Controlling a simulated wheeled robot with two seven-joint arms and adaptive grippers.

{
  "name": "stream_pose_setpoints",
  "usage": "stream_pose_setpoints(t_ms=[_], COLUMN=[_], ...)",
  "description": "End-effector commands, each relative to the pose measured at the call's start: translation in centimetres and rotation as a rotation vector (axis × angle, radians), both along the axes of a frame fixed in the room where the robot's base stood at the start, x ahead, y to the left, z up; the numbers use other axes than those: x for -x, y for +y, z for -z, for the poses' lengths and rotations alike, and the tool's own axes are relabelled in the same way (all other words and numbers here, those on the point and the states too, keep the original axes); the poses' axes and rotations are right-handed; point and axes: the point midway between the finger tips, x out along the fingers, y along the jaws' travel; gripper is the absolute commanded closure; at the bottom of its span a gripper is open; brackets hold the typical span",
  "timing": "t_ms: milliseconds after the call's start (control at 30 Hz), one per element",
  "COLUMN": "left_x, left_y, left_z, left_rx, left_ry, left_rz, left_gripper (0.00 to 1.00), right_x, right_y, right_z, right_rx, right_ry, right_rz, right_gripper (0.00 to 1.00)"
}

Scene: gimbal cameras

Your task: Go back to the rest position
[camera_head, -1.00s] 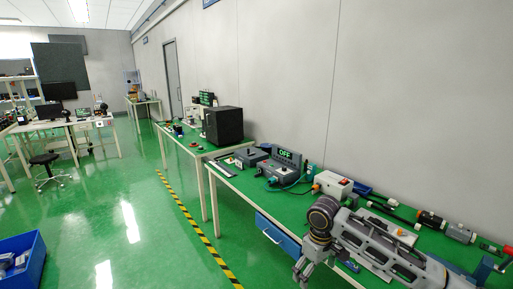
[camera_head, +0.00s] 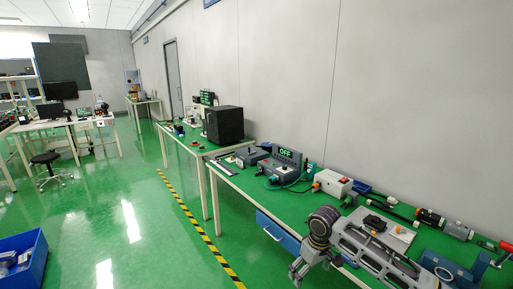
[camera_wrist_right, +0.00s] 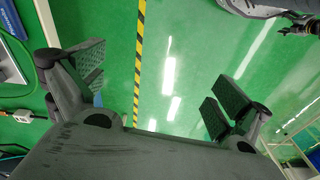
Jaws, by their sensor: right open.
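My right arm comes in from the lower right in the head view, over the near green bench (camera_head: 232,172). My right gripper (camera_head: 299,268) hangs at its end, beside the bench's front edge and a blue drawer (camera_head: 276,234). In the right wrist view the right gripper (camera_wrist_right: 150,95) is open, its two fingers wide apart. Nothing is between them but green floor and a yellow-black stripe below.
The bench carries a grey box with a green OFF display (camera_head: 287,154), a white box (camera_head: 333,183) and several tools. A black box (camera_head: 224,125) stands on the bench beyond. A blue bin (camera_head: 22,262) is at lower left. The green floor between is clear.

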Motion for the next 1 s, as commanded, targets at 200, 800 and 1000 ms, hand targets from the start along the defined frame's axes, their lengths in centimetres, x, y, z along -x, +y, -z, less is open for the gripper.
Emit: stream_pose_setpoints(t_ms=[200,800,1000], left_x=[0.4,1.4,0.7], left_y=[0.0,0.7,0.7], left_z=[0.0,0.1,0.0], left_rx=[0.0,-0.008,-0.007], left_ry=[0.004,0.017,0.009], left_rz=[0.0,0.001,0.002], left_gripper=[0.29,0.29,0.29], right_x=[-1.9,-2.5,1.0], right_y=[-0.2,-5.5,-8.0], right_z=[4.5,24.7,32.1], right_rx=[-0.053,-0.107,-0.081], right_ry=[-0.032,-0.154,-0.172], right_rz=[0.069,0.303,0.354], right_gripper=[0.0,0.0,0.0])
